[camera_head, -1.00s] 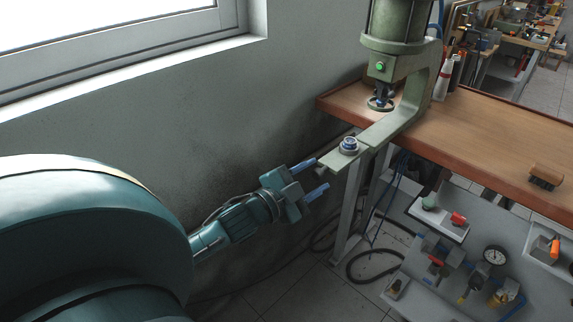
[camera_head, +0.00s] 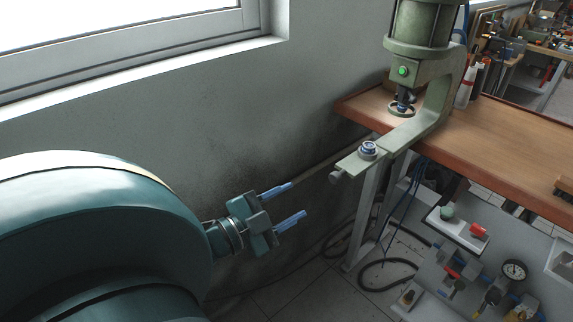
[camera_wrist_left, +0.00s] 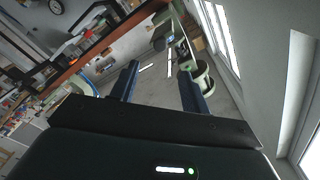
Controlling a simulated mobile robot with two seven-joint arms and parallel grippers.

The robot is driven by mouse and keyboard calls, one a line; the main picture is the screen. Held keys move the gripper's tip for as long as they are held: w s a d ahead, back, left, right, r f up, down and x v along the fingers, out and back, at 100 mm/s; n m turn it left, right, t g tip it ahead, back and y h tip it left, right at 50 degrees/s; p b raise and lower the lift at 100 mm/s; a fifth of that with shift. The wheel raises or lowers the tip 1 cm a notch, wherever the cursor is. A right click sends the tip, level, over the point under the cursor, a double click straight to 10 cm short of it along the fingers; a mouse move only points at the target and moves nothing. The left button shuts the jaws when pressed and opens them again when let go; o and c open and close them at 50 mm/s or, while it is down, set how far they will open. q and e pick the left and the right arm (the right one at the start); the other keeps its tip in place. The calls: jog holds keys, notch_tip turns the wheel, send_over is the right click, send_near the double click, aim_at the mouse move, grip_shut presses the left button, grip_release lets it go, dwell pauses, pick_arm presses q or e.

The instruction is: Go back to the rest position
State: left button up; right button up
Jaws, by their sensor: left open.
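My left gripper (camera_head: 297,203) is open and empty in the head view, with its two blue fingers apart. It is in free air in front of the grey wall, to the left of the green pneumatic press (camera_head: 432,90). A clear gap lies between the fingertips and the press's arm plate, which carries a small round blue-and-silver part (camera_head: 368,149). In the left wrist view both fingers (camera_wrist_left: 158,85) show apart with nothing between them. My right gripper is in neither view.
A wooden workbench (camera_head: 500,150) stands at the right. Below it is a grey panel with valves and a pressure gauge (camera_head: 513,270). Dark hoses (camera_head: 385,275) lie on the tiled floor. A window (camera_head: 130,35) is in the wall at upper left.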

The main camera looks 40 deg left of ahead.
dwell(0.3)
pick_arm(q)
jog(key=s+d+f+n+g+p, duration=0.2)
jog(key=s+d+f+n+g, duration=0.1)
jog(key=d+f, duration=0.4)
jog(key=s+d+f+n+g+p, duration=0.2)
jog(key=s+d+f+n+g, duration=0.1)
jog(key=d+f, duration=0.5)
jog(key=d+n+g, duration=0.1)
jog(key=d, duration=0.2)
jog(key=shift+d+f+n+h, duration=0.2)
jog(key=shift+n+h, duration=0.1)
jog(key=shift+n, duration=0.1)
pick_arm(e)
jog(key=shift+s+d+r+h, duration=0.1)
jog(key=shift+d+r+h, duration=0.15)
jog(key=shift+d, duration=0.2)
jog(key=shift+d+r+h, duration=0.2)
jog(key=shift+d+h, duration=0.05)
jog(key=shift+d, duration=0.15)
pick_arm(q)
jog(key=shift+a, duration=0.1)
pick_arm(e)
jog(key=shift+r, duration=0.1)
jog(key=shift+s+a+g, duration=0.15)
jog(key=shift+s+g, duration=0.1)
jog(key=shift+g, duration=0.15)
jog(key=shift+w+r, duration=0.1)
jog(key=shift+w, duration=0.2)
